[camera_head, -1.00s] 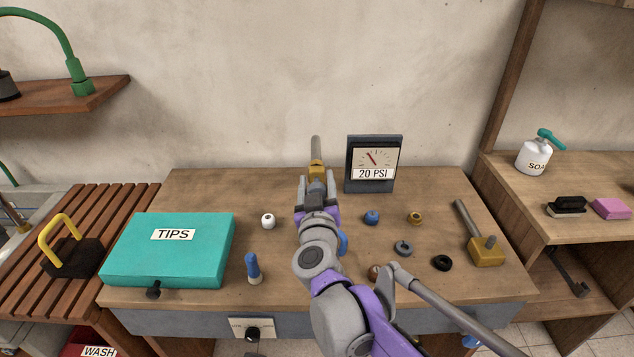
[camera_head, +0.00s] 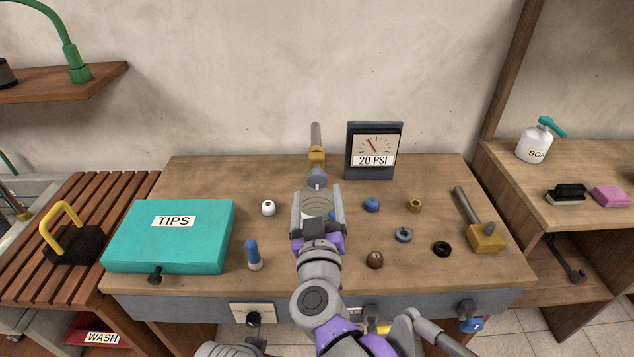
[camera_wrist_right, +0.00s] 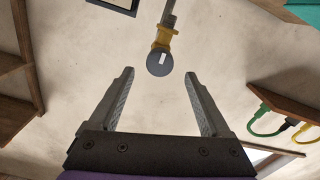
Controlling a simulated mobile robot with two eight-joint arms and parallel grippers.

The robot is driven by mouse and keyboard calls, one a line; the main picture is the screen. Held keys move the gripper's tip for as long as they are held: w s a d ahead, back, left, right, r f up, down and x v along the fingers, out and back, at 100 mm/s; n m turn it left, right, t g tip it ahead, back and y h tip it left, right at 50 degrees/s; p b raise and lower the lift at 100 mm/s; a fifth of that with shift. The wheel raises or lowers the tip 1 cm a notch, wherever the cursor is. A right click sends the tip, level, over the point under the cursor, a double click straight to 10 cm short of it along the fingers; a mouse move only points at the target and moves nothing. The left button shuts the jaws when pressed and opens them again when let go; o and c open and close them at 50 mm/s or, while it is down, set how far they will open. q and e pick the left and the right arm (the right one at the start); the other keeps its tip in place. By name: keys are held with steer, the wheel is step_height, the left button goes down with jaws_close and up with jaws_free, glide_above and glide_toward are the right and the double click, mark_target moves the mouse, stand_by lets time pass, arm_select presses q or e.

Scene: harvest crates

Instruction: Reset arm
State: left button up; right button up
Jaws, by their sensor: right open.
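My right gripper (camera_head: 318,192) is open over the middle of the workbench, fingers pointing toward the wall. Its fingers also show spread and empty in the wrist view (camera_wrist_right: 158,85). Beyond the fingertips is a grey wand with a brass fitting (camera_head: 317,155) and a blue-grey round tip (camera_head: 317,176). In the wrist view the tip's round face (camera_wrist_right: 158,63) lies beyond the fingers, apart from them, with a pale slot in it. My right arm hides part of the bench front. My left gripper is not in view.
The wooden bench (camera_head: 220,185) holds a teal TIPS box (camera_head: 165,245), a 20 PSI gauge (camera_head: 373,150), a blue-and-white piece (camera_head: 253,255), several small loose tips and rings, and a brass-headed mallet (camera_head: 485,236). A soap bottle (camera_head: 534,143) stands on the right shelf.

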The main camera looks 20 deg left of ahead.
steer(key=shift+s+d, duration=0.2)
steer(key=shift+s, duration=0.45)
